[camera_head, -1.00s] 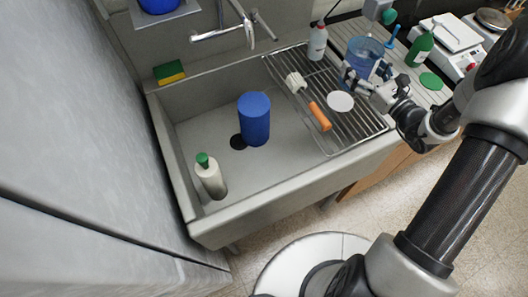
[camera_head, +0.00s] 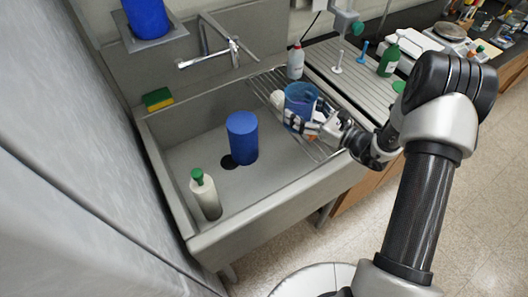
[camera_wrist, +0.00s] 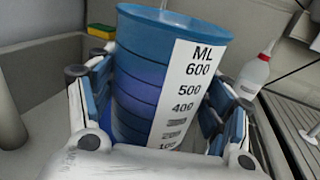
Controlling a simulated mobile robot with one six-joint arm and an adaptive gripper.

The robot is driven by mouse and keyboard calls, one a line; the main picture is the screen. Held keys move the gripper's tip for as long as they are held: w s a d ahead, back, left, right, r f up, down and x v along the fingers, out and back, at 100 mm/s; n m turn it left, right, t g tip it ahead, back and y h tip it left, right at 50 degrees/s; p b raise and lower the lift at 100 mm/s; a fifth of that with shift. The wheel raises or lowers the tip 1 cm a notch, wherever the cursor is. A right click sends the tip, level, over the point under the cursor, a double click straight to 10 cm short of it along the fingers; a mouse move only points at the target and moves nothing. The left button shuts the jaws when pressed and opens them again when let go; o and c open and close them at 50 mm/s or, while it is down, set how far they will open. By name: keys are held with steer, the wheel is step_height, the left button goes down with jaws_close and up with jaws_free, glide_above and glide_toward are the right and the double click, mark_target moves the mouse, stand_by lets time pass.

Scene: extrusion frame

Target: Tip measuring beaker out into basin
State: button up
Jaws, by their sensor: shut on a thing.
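The measuring beaker is a blue translucent cup (camera_head: 300,97) with a white scale strip marked ML, 600 and 500, which shows in the wrist view (camera_wrist: 150,75). My gripper (camera_head: 300,118) is shut on it, with a finger on each side (camera_wrist: 160,110). The beaker is close to upright and is held above the wire rack beside the basin bowl. The basin (camera_head: 270,185) is a grey sink with a dark drain hole. A blue cylinder (camera_head: 242,138) and a white bottle with a green cap (camera_head: 206,195) stand in it. The beaker's contents cannot be made out.
The wire drying rack (camera_head: 262,88) spans the sink's right part. A white bottle with a red cap (camera_head: 296,62) stands behind it. The faucet (camera_head: 210,58) reaches over the back, and a green-yellow sponge (camera_head: 157,99) lies on the back-left rim. A ribbed drainboard (camera_head: 345,75) lies right.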

mark_target(291, 130)
steer(key=shift+s+a+f+n+b, duration=0.3)
steer(key=shift+n+b, duration=0.4)
steer(key=shift+n, duration=0.3)
steer(key=n+b, duration=0.1)
steer(key=s+a+n, duration=0.1)
steer(key=n, duration=0.1)
steer(key=shift+a+f+h+b, duration=0.1)
steer(key=shift+f+h+b, duration=0.2)
steer(key=shift+f+b, duration=0.05)
steer(key=shift+s+a+f+n+b, duration=0.25)
steer(key=shift+f+n+b, duration=0.2)
steer(key=shift+f+b, duration=0.1)
steer(key=shift+s+a+f+n+b, duration=0.2)
steer(key=shift+s+f+n+b, duration=0.05)
steer(key=shift+f+n+b, duration=0.25)
steer(key=shift+s+a+r+n+h+p, duration=0.15)
steer(key=shift+r+n+h+p, duration=0.2)
steer(key=shift+r+n, duration=0.45)
steer(key=shift+f+n+b, duration=0.25)
steer(key=shift+n+b, duration=0.05)
steer(key=shift+n, duration=0.35)
steer(key=shift+f+n+h+b, duration=0.15)
steer(key=shift+n+h+b, duration=0.15)
steer(key=shift+n, duration=0.3)
steer(key=shift+s+a+f+n+b, duration=0.1)
steer(key=shift+f+n+b, duration=0.1)
steer(key=shift+n, duration=0.35)
steer(key=shift+s+a+f+n+b, duration=0.1)
steer(key=shift+n+b, duration=0.1)
steer(key=shift+n, duration=0.35)
